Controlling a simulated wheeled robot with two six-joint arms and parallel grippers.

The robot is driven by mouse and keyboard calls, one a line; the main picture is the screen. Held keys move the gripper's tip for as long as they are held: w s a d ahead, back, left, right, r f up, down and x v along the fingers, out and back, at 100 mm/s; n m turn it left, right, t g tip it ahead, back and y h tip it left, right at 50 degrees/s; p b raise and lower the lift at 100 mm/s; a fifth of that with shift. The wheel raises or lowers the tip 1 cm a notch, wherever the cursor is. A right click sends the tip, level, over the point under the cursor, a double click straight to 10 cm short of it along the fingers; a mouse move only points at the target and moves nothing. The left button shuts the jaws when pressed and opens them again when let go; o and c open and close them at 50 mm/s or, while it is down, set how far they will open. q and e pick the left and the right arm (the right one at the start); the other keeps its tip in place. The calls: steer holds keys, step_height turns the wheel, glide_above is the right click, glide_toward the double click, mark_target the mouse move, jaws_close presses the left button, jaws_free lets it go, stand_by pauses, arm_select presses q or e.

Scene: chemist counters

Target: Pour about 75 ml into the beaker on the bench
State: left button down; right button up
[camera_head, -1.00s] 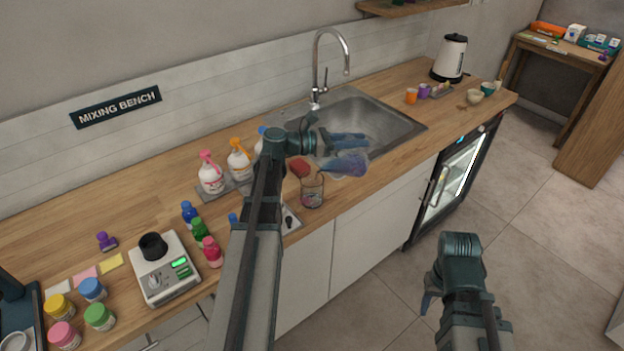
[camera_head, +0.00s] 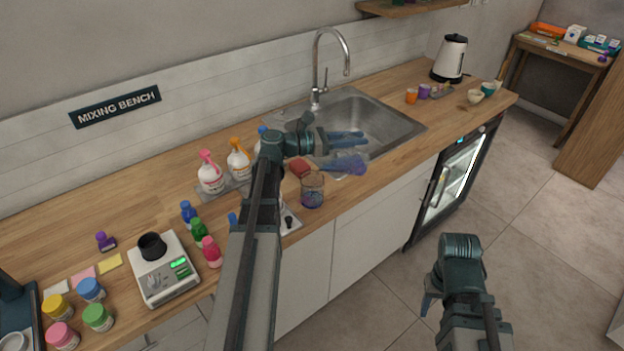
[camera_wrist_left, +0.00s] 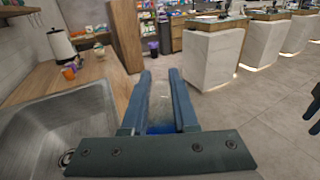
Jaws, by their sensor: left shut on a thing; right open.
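The clear glass beaker (camera_head: 312,190) stands upright near the bench's front edge, with blue-purple liquid in its lower part. My left gripper (camera_head: 358,148) is shut on a clear vessel (camera_head: 345,164), held tilted just above and to the right of the beaker. The vessel holds blue liquid and is partly hidden by the gripper; its exact shape is hard to tell. In the left wrist view the vessel (camera_wrist_left: 160,118) shows between the two fingers, with blue liquid near the palm. My right gripper (camera_head: 430,297) is open and empty, low over the floor in front of the counter.
A sink (camera_head: 385,120) lies behind the left gripper. A red object (camera_head: 299,169) sits close behind the beaker. Spray bottles (camera_head: 211,178), small coloured bottles (camera_head: 199,229) and a scale (camera_head: 165,270) stand to the left. A kettle (camera_head: 450,58) stands far right.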

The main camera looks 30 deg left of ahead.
mark_target(365, 152)
arm_select(q)
steer(key=shift+s+a+r+t+h+b, duration=0.25)
steer(key=shift+r+t+h+b, duration=0.05)
steer(key=shift+b, duration=0.15)
stand_by(0.7)
steer(key=w+d+g+y+p, duration=0.1)
steer(key=p, duration=0.2)
steer(key=shift+w+f, duration=0.1)
steer(key=shift+f, duration=0.1)
steer(key=shift+w+d+f+g+y+p, duration=0.2)
steer(key=shift+d+f+g+y+p, duration=0.2)
steer(key=shift+f, duration=0.2)
steer(key=shift+w+d+f+g+y+p, duration=0.2)
steer(key=shift+f+g+y, duration=0.1)
steer(key=shift+f+y, duration=0.25)
steer(key=shift+a+f, duration=0.1)
steer(key=shift+f, duration=0.1)
steer(key=shift+w+d+f+g+y+p, duration=0.2)
steer(key=shift+d+f+g+y+p, duration=0.15)
steer(key=shift+f+g+p, duration=0.1)
steer(key=shift+w+d+f+g+y, duration=0.1)
steer(key=shift+f+g+y, duration=0.05)
steer(key=shift+f+y, duration=0.15)
steer(key=shift+w+d+f+g+y, duration=0.1)
steer(key=shift+f+y, duration=0.1)
steer(key=shift+f, duration=0.2)
